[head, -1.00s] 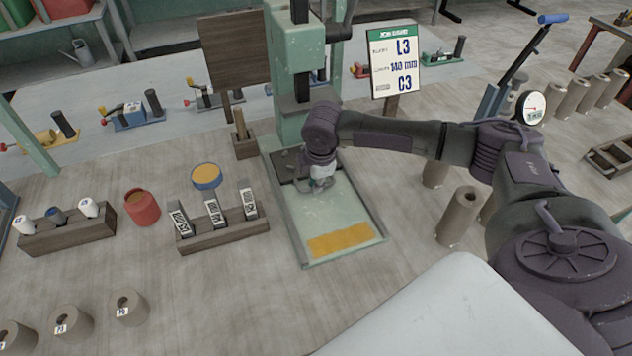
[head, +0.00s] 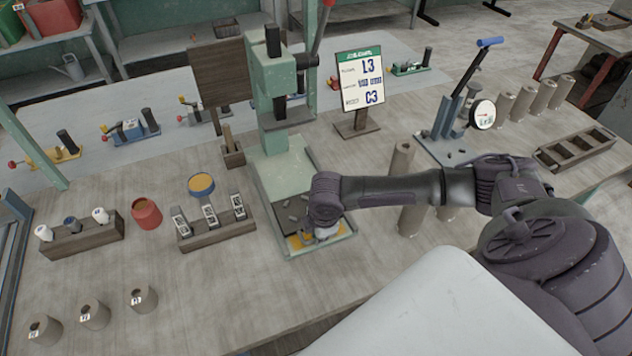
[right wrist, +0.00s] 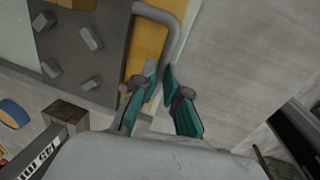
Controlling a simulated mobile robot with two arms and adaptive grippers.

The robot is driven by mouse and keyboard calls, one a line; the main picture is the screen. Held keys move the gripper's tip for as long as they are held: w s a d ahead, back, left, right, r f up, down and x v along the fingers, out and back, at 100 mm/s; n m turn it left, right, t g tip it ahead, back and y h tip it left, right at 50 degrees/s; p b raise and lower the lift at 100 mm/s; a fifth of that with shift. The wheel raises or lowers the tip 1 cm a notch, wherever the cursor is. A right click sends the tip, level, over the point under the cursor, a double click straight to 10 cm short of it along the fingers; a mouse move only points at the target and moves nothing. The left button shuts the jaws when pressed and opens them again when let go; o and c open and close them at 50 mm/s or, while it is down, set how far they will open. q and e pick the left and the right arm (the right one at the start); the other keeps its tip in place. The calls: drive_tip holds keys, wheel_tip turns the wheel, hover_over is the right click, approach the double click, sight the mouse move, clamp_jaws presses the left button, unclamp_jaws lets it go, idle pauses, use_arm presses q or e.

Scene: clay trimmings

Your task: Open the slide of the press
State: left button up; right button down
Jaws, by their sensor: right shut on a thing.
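The press (head: 290,72) is a pale green machine with a flat green bed, standing left of the middle in the head view. Its slide (head: 291,212) is a dark plate with grey clay bits on it, lying over the front part of the bed beside the yellow strip (head: 296,244). In the right wrist view the slide (right wrist: 112,62) ends in a grey looped handle (right wrist: 179,35). My right gripper (head: 325,236) is at the front of the bed; its fingers (right wrist: 160,80) are shut on this handle. My left gripper is not in view.
A rack with labelled pieces (head: 218,235) and a red pot (head: 146,213) stand left of the press. A job board (head: 360,85) stands behind right. Grey cylinders (head: 402,160) stand right, near my arm.

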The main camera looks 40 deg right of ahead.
drive_tip(key=c, duration=1.6)
unclamp_jaws()
drive_tip(key=shift+w, duration=0.1)
drive_tip(key=o, duration=0.4)
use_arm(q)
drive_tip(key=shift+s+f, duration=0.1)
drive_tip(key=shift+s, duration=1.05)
use_arm(e)
wheel_tip(320, 180, up, 12)
drive_tip(key=s, duration=0.2)
drive_tip(key=shift+a, duration=0.2)
drive_tip(key=shift+s+f, duration=0.15)
